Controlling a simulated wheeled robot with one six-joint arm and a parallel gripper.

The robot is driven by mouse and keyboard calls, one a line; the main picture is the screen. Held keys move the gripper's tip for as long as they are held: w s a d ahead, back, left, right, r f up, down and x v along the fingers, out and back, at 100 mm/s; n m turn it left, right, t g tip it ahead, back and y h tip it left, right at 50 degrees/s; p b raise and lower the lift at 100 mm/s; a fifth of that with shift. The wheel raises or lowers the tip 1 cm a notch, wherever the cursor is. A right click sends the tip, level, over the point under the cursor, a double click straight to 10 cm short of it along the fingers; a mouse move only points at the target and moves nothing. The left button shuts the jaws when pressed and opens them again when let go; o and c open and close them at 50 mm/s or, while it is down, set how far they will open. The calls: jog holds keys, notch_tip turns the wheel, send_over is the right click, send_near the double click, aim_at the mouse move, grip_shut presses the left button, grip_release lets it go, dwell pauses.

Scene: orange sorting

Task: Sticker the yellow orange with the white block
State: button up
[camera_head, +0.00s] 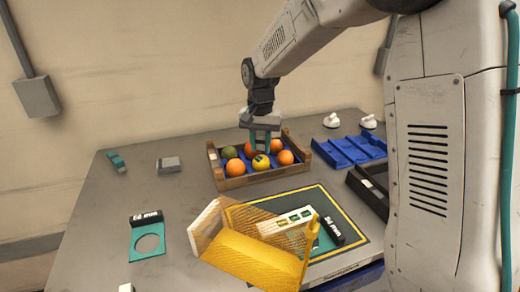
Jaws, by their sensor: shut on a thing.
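The yellow orange (261,162) sits in the front middle of a brown wooden crate (236,183) in the head view. A small dark mark shows on its top. My gripper (260,150) points straight down, directly over the yellow orange. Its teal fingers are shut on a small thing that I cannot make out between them. The fingertips are at or just above the top of the orange; I cannot tell if they touch. I cannot pick out the white block with certainty.
Other oranges (285,158) and a green fruit (229,152) share the crate. A yellow mesh basket (250,252) stands in front. A blue tray (352,150) and two white-handled pieces (369,122) are at right. A grey block (168,165) lies left.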

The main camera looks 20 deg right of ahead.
jog(key=shift+r, duration=2.4)
